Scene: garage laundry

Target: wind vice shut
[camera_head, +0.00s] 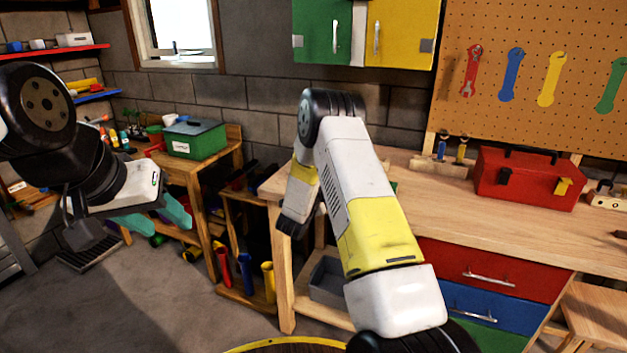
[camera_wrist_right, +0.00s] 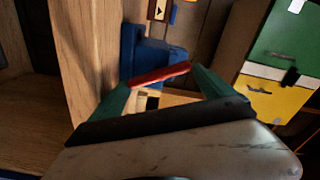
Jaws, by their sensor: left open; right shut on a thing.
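In the right wrist view, the blue vice (camera_wrist_right: 140,50) sits by the wooden bench edge. A red bar (camera_wrist_right: 160,74), which looks like the vice's handle, lies across in front of it. My right gripper (camera_wrist_right: 163,82) has its green fingers at the two ends of this bar and is shut on it. The opening of the vice jaws cannot be made out. In the head view, my right arm hides the vice and the right fingertips. My left gripper (camera_head: 176,218) is open and empty at the left, over the floor and away from the bench.
The workbench (camera_head: 430,197) carries a red toolbox (camera_head: 527,178) and small wooden racks. A green box (camera_head: 194,140) stands on a lower wooden unit at the left. A green and yellow cabinet (camera_head: 400,35) hangs on the wall.

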